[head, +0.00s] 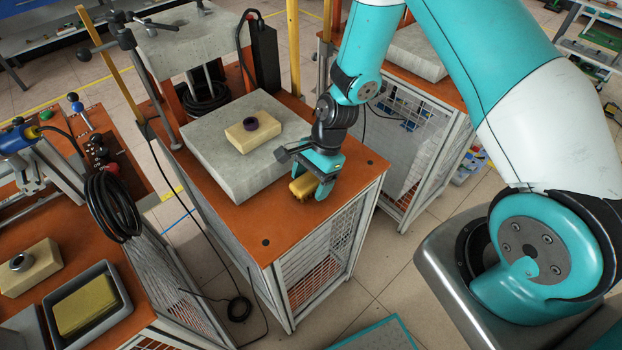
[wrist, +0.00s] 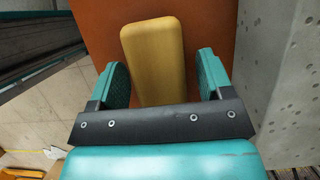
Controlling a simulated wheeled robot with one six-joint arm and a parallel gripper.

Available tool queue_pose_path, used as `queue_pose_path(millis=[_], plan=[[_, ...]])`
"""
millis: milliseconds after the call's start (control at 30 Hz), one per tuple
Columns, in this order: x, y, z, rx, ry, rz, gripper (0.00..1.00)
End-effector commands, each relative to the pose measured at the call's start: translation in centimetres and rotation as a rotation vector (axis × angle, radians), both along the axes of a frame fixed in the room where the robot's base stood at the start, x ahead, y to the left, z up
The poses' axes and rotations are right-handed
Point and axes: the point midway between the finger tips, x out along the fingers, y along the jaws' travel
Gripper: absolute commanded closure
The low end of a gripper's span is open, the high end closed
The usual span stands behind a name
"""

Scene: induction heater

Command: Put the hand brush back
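A yellow, rounded, elongated block, which I take to be the hand brush (head: 304,187), lies on the orange worktop (head: 270,225) beside the grey concrete slab. No bristles show. In the wrist view the brush (wrist: 153,50) lies lengthwise between the two teal fingers of my gripper. My gripper (head: 310,167) points down over the brush, close to the worktop's edge. It is open, with a gap at each side between finger and brush in the wrist view (wrist: 163,70). The near end of the brush is hidden behind the gripper's dark crossbar.
The concrete slab (head: 213,165) carries a pale block (head: 254,133) with a dark ring, close to my gripper. A press with posts stands behind. At lower left, another bench holds a grey tray (head: 122,312) with a yellow block in it. Floor lies beyond the worktop's edge.

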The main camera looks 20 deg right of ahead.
Motion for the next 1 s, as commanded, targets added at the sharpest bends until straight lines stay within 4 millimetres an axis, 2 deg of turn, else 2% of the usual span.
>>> queue_pose_path(millis=[167,333,700,900,1000], plan=[[0.0,0.0,0.1,0.000,0.000,0.000,0.27],[0.3,-0.4,1.3,0.000,-0.005,-0.002,0.27],[1.2,-3.3,8.4,0.001,-0.006,-0.002,0.27],[1.5,-4.2,10.8,0.000,-0.003,-0.001,0.27],[1.2,-3.9,12.2,0.004,-0.025,0.044,0.27]])
